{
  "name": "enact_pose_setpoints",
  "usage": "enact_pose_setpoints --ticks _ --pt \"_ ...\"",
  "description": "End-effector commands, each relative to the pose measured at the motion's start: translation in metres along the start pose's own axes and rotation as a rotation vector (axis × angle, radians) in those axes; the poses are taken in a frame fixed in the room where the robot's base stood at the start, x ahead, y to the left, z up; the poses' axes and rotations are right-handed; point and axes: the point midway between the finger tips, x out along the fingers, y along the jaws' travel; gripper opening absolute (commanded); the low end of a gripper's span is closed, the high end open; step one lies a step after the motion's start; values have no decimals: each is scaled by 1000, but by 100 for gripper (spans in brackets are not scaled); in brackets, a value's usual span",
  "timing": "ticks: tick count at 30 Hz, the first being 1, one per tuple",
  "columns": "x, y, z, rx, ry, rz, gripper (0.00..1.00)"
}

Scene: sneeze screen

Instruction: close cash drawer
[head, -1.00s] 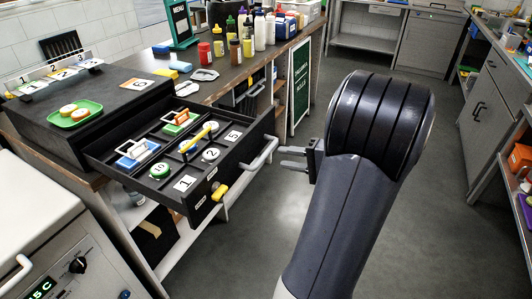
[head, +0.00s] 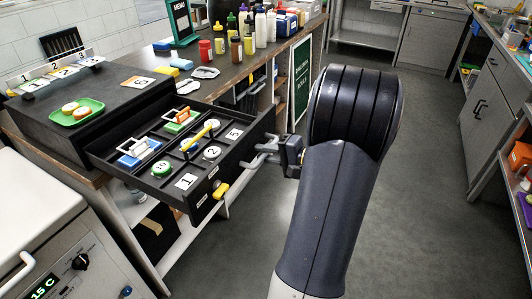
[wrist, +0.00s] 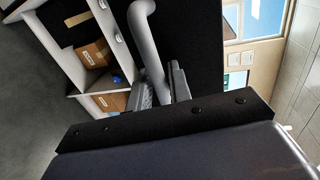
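The black cash drawer (head: 238,160) is pulled out of its black cabinet (head: 60,130) on the counter. Its grey bar handle (head: 252,164) is on the drawer's front panel; it also shows in the wrist view (wrist: 148,40). My gripper (head: 262,155) is at the handle, reaching in from the right. In the wrist view its two fingers (wrist: 160,90) are apart, with the handle's bar between them. I cannot tell whether either finger touches the bar. A yellow key-like piece (head: 221,190) sits on the drawer front.
The drawer holds numbered discs, cards and small clips (head: 139,150). A green tray (head: 77,112) sits on the cabinet. Bottles (head: 248,40) stand along the counter behind. A white appliance (head: 40,235) is at lower left. The floor (head: 430,210) on the right is clear.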

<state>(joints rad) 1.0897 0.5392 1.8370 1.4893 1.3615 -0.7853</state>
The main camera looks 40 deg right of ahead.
Motion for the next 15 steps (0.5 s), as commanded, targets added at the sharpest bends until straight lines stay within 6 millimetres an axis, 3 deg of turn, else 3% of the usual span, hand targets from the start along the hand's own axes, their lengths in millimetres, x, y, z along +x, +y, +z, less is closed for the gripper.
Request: enact_pose_setpoints --ticks 7,15 --pt "0 0 0 0 0 0 0" --pt "0 0 0 0 0 1 0"
